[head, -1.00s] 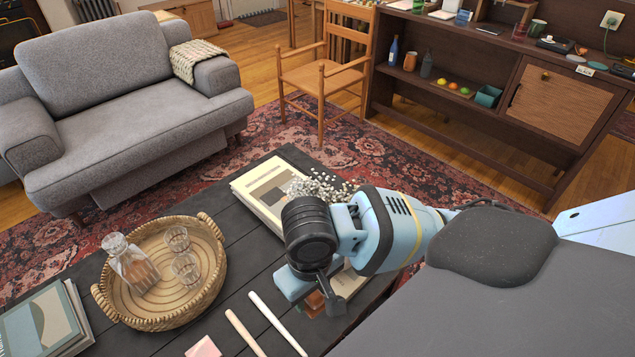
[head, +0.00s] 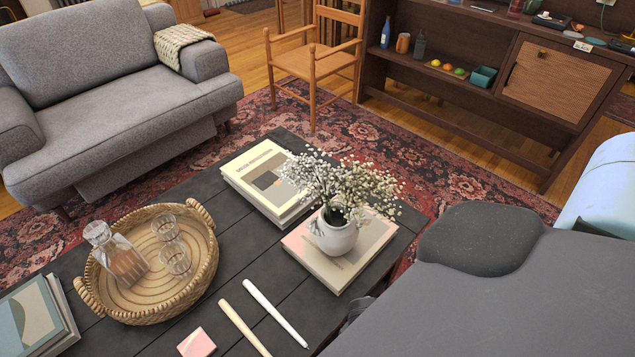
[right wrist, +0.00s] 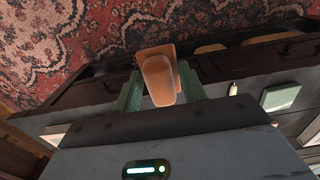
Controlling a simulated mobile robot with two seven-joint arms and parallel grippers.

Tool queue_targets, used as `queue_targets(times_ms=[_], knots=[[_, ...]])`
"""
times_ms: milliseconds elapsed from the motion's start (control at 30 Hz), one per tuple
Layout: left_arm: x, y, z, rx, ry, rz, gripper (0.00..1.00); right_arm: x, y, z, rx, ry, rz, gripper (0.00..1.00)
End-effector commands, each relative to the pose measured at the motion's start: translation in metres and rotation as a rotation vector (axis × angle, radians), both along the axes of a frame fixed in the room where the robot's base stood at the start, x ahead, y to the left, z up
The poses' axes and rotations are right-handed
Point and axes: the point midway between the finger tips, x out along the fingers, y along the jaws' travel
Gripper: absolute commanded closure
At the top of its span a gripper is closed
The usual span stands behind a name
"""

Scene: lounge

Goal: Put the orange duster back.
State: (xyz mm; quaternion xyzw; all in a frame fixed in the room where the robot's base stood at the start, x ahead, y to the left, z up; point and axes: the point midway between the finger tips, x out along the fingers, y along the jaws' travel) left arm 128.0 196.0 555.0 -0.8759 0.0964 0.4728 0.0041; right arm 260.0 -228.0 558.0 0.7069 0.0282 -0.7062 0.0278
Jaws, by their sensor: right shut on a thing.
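The orange duster (right wrist: 160,80) shows in the right wrist view as a block with a paler, rounded piece on its near side. My right gripper (right wrist: 160,92) is shut on it, with a green finger on each side. The duster is held over or beside a dark wooden edge, with the rug beyond; I cannot tell whether it touches anything. In the head view the duster and the right gripper's fingers are out of sight. My left gripper is in neither view.
In the head view the dark coffee table (head: 228,280) carries a wicker tray (head: 203,275) with glassware, books (head: 262,170), a white flower vase (head: 334,233), two sticks (head: 275,313) and a pink block (head: 197,342). A dark wooden sideboard (head: 462,105) stands beyond the rug.

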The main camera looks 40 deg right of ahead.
Motion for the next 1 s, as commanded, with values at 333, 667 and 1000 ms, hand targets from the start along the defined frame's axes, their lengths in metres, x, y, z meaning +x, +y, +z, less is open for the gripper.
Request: queue_targets(times_ms=[333, 667, 1000], knots=[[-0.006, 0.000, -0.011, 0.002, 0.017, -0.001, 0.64, 0.069, -0.012, -0.007, -0.001, -0.002, -0.004, 0.80], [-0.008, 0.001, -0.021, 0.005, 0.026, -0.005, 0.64, 0.134, -0.024, -0.013, 0.000, 0.000, -0.003, 0.80], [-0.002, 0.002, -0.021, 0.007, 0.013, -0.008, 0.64, 0.149, -0.027, -0.014, 0.001, 0.000, -0.001, 0.80]])
